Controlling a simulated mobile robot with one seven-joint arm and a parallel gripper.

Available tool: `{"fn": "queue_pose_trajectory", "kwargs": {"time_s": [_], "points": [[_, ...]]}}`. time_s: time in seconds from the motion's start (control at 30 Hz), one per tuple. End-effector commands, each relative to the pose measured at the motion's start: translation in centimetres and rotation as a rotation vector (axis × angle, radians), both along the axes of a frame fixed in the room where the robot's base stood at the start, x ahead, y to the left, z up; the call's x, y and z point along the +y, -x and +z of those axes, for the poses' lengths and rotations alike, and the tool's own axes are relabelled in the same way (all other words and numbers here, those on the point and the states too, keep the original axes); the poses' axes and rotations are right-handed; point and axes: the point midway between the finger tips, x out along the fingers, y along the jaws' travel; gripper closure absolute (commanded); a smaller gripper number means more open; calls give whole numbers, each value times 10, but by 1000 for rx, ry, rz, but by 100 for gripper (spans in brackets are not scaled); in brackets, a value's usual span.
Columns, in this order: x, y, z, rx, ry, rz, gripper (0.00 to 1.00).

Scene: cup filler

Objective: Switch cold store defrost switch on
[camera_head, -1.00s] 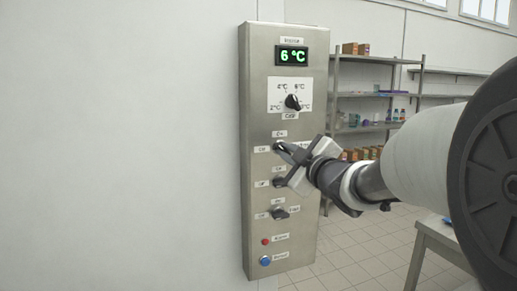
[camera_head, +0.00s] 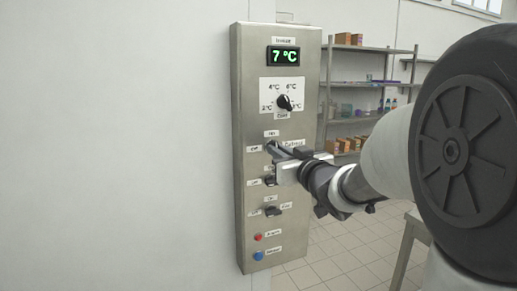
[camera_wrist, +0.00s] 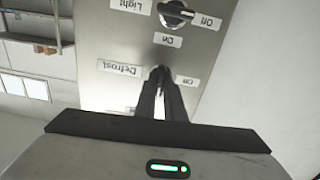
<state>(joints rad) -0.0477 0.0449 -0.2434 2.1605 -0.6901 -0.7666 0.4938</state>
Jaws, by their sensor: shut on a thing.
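The steel control panel (camera_head: 248,110) hangs on the white wall. The defrost switch (camera_head: 270,145) is a small dark knob with an On label (camera_head: 271,133) above, an Off label (camera_head: 254,149) to the left and a Defrost label (camera_head: 292,142) to the right. My gripper (camera_head: 275,150) reaches in from the right, shut on this knob. In the upside-down wrist view, my fingertips (camera_wrist: 160,72) meet at the knob between the Defrost label (camera_wrist: 120,68) and the Off label (camera_wrist: 187,81). The fingers cover most of the knob, so I cannot tell which way it points.
The light switch (camera_head: 270,181) sits just below my gripper, with another rotary switch (camera_head: 272,211) lower. A red button (camera_head: 258,237) and blue button (camera_head: 258,257) are at the bottom. The dial (camera_head: 284,102) and 7 °C display (camera_head: 285,56) are above. Shelves (camera_head: 372,50) stand behind, right.

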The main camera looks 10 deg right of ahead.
Motion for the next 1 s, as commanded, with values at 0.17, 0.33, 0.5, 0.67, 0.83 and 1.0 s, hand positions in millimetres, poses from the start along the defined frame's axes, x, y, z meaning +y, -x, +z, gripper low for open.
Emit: {"fn": "queue_pose_trajectory", "kwargs": {"time_s": [0.17,0.33,0.5,0.67,0.83,1.0], "points": [[0,0,0,14,-48,0,100],[0,0,0,18,-67,0,100],[0,0,0,19,-71,0,100],[0,0,0,19,-70,0,100],[0,0,0,19,-70,0,72],[0,0,0,18,-69,0,72]]}}
